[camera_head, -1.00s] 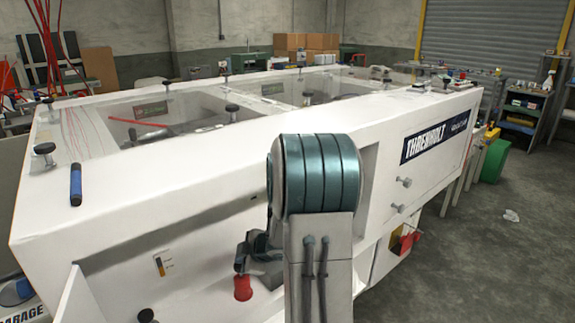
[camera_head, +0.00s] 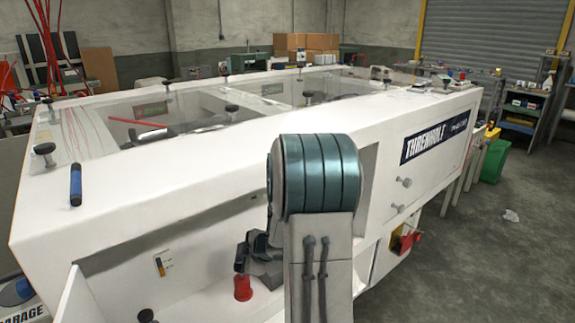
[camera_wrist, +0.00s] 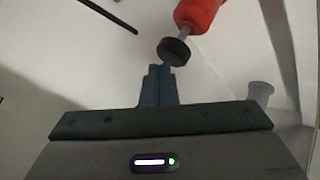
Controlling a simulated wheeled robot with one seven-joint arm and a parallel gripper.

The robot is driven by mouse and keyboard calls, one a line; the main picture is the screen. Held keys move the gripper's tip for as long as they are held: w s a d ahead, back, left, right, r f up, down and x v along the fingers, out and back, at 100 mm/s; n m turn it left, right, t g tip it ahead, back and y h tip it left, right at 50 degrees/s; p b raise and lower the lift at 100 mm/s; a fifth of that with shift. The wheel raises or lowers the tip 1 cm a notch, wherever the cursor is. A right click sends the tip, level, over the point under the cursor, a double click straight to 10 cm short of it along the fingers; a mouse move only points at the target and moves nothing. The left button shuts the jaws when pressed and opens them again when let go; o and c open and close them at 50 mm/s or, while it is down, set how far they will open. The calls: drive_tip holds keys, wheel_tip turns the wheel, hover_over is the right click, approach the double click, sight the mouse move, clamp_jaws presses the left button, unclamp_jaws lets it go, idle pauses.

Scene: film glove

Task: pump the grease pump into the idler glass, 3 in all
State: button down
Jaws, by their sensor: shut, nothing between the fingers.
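The grease pump (camera_head: 242,288), with a red body, stands inside the open bay of the white machine in the head view. In the wrist view its red body (camera_wrist: 203,12) is at the top, with a pale rod and a round black knob (camera_wrist: 174,51). My gripper (camera_wrist: 160,72) is shut and empty, its fingertips right at the edge of the knob; I cannot tell whether they touch. A small translucent cup, seemingly the idler glass (camera_wrist: 260,92), stands to the right in the wrist view. It is hidden in the head view.
The white machine (camera_head: 200,160) has a long front edge above the bay. A blue-black cylinder (camera_head: 75,185) lies on its top, among several black knobs. A dark rod (camera_wrist: 108,15) shows at the upper left of the wrist view. Open floor lies to the right.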

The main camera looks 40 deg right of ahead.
idle(0.3)
drive_tip(key=shift+f, duration=0.5)
drive_tip(key=shift+f+b, duration=0.5)
drive_tip(key=shift+b, duration=0.15)
idle(0.3)
drive_tip(key=shift+r, duration=0.15)
drive_tip(key=shift+r+p, duration=0.85)
drive_tip(key=shift+p, duration=0.25)
drive_tip(key=shift+r, duration=0.1)
wheel_tip(320, 180, up, 6)
drive_tip(key=p, duration=0.6)
drive_tip(key=shift+p, duration=0.4)
idle(1.6)
